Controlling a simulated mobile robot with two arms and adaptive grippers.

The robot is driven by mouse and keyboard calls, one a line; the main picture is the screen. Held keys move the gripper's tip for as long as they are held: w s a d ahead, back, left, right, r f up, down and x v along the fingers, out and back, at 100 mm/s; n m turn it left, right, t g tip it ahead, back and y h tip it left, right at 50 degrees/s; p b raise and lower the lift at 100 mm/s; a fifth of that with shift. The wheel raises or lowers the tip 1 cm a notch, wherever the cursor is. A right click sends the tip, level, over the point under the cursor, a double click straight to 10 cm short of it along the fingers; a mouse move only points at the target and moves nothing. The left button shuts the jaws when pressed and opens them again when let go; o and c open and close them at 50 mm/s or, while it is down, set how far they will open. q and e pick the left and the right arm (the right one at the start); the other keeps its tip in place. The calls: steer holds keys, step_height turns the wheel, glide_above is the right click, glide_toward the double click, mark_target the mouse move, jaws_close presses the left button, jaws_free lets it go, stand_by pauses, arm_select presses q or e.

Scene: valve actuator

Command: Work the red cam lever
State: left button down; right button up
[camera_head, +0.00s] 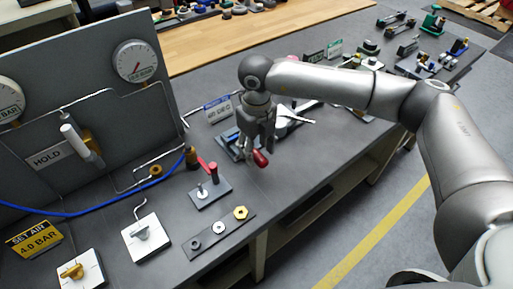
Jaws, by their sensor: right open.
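My right gripper (254,150) hangs over the bench, pointing down, its jaws open. A red-ended handle (261,158) shows right at its fingertips. I cannot tell whether the fingers touch it, and the gripper hides part of what it is fixed to. A second red lever (212,167) stands on a small dark plate (212,196), left of the gripper and apart from it. The view does not make clear which of the two is the cam lever. My left gripper is not in view.
A grey gauge panel (100,120) with a blue hose stands at left. A plate with several nuts or rings (218,229) and white-based valves (146,238) sit at the front. A blue-labelled sign (217,108) and fixtures stand behind the gripper. Bare bench lies right of the ring plate.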

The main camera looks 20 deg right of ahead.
steer(key=shift+f, duration=0.95)
steer(key=shift+c, duration=0.2)
jaws_close()
